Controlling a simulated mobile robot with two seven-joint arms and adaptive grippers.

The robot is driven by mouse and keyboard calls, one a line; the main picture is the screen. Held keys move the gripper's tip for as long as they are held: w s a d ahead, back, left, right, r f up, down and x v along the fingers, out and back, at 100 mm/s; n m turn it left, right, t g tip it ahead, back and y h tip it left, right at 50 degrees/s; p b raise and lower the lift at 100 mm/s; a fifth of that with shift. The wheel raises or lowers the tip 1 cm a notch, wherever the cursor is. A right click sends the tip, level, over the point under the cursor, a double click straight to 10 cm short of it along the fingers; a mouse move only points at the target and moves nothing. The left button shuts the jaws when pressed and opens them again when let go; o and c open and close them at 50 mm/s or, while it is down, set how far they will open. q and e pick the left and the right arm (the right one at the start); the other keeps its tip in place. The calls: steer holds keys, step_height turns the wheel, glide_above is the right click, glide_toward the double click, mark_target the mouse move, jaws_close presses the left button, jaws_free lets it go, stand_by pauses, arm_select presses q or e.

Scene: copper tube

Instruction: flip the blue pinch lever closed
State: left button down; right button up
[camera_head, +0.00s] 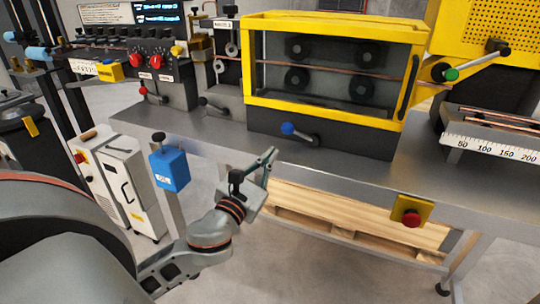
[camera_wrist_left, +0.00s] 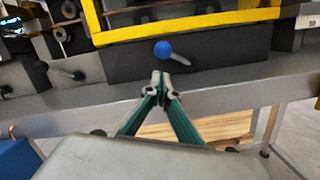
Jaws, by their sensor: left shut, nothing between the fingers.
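The blue pinch lever (camera_head: 298,132) is a short grey rod with a blue ball at its left end, on the dark base under the yellow-framed roller housing (camera_head: 335,70). The rod slopes down to the right from the ball. The lever also shows in the left wrist view (camera_wrist_left: 170,52), above the fingertips. My left gripper (camera_head: 270,155) is shut and empty, in front of the bench edge, lower left of the lever and apart from it. Its fingertips meet in the wrist view (camera_wrist_left: 160,78). My right gripper is not in view.
A steel bench (camera_head: 370,168) runs across under the machine. A blue box (camera_head: 170,168) stands left of my left gripper. A red stop button (camera_head: 411,218) sits on the bench front. A green-knobbed lever (camera_head: 478,64) is at right. A red-knobbed lever (camera_head: 150,93) is at left.

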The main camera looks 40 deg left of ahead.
mark_target(282, 151)
arm_select(q)
steer(key=x, duration=0.7)
steer(key=shift+w, duration=0.35)
steer(key=shift+a, duration=0.1)
